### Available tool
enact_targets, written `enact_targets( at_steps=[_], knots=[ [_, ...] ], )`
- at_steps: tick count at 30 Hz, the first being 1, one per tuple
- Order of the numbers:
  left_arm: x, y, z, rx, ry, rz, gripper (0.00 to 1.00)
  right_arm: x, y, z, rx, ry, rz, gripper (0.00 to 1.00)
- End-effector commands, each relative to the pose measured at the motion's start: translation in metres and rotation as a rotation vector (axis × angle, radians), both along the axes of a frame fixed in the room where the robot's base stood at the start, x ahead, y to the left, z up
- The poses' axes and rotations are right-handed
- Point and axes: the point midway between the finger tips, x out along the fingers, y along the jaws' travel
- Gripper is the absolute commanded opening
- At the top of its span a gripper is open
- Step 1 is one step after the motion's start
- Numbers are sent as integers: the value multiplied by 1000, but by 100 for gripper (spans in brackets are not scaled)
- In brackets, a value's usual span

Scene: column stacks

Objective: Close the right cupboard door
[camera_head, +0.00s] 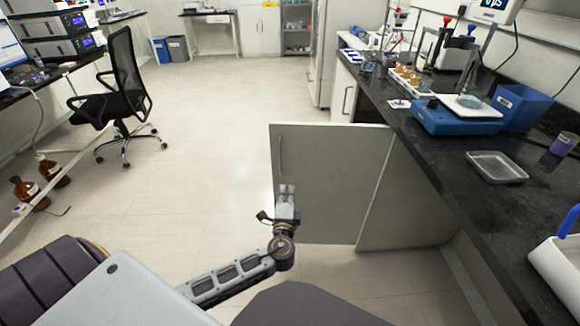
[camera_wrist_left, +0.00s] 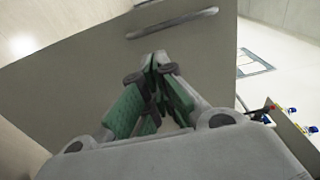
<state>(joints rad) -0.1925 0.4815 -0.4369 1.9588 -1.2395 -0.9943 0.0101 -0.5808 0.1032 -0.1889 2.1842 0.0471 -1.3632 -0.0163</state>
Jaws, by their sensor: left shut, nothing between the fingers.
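The cupboard door (camera_head: 325,170) stands open under the black lab bench in the head view, swung out into the room. Its long bar handle (camera_head: 281,155) is near the door's free edge. My left gripper (camera_head: 286,190) is in front of the door's face, below the handle, with its fingers pointing up toward it. In the left wrist view the green-padded fingers (camera_wrist_left: 154,65) are shut and empty, close to the door panel (camera_wrist_left: 85,80), with the handle (camera_wrist_left: 172,23) beyond their tips. Whether they touch the panel cannot be told. My right gripper is in neither view.
The black bench top (camera_head: 440,165) runs along the right and carries a blue stirrer (camera_head: 440,120), a metal tray (camera_head: 497,167) and a blue bin (camera_head: 521,107). A black chair (camera_head: 118,85) stands at the left. The tiled floor (camera_head: 200,150) left of the door is clear.

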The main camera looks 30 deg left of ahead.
Motion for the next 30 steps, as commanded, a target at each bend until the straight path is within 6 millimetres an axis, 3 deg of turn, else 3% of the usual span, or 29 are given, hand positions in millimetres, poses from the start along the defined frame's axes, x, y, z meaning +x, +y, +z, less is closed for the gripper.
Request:
enact_targets(
  at_steps=[11, 30],
  knots=[
    [10, 5, 0, 1, -2, 1, 0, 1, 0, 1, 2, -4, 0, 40],
    [67, 32, 0, 2, -1, 2, 0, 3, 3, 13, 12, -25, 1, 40]
  ],
)
